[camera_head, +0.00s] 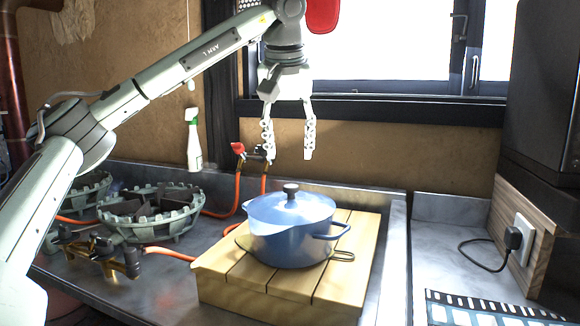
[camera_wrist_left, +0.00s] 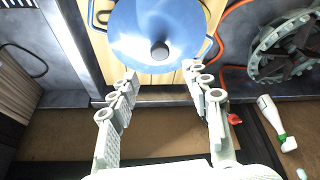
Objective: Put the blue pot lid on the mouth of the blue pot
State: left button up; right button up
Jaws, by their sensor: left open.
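The blue pot (camera_head: 290,246) stands upright on a slatted wooden board (camera_head: 225,285). The blue pot lid (camera_head: 268,208), with its dark knob on top, lies over the pot's mouth; its left edge seems to stick out a little, and I cannot tell if it is fully seated. In the left wrist view the lid (camera_wrist_left: 135,35) hides most of the pot. My left gripper (camera_head: 288,152) is open and empty, pointing down above the lid and apart from it. Its fingers (camera_wrist_left: 160,82) also show in the left wrist view, with nothing between them. My right gripper is not in view.
A gas burner ring (camera_head: 150,212) with orange hoses is left of the board. A white spray bottle (camera_head: 194,140) is by the back wall. A window sill (camera_head: 370,110) runs behind my gripper. A wood panel with a socket (camera_head: 523,238) is at right.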

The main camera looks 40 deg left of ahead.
pick_arm(q)
jog(key=shift+v, duration=1.8)
